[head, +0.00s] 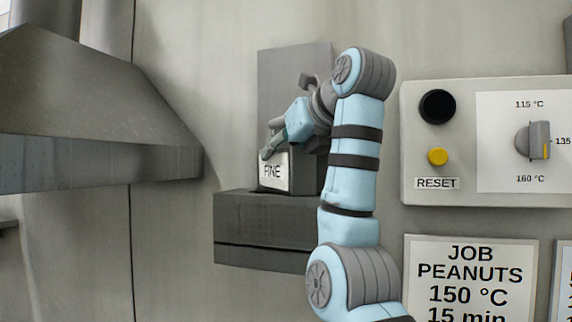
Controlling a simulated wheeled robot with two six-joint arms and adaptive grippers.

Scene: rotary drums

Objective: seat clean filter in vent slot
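A grey block with a white label reading FINE (272,172), seemingly the filter, stands upright at the top of a dark grey wall box (262,231), seemingly the vent. Its lower edge meets the box's top; how deep it sits in a slot I cannot tell. My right gripper (268,152) is at the upper front of the FINE block, fingers pointing down and left, touching or very close to it. The far finger and any grip are hidden, so I cannot tell whether it is shut. My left gripper is not in view.
A grey back plate (283,75) rises behind the block. A metal hood (90,115) juts out at left. At right are a control panel (418,110) with a yellow reset button (438,157) and dial (536,140), and a job sign (470,275). Wall between hood and box is clear.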

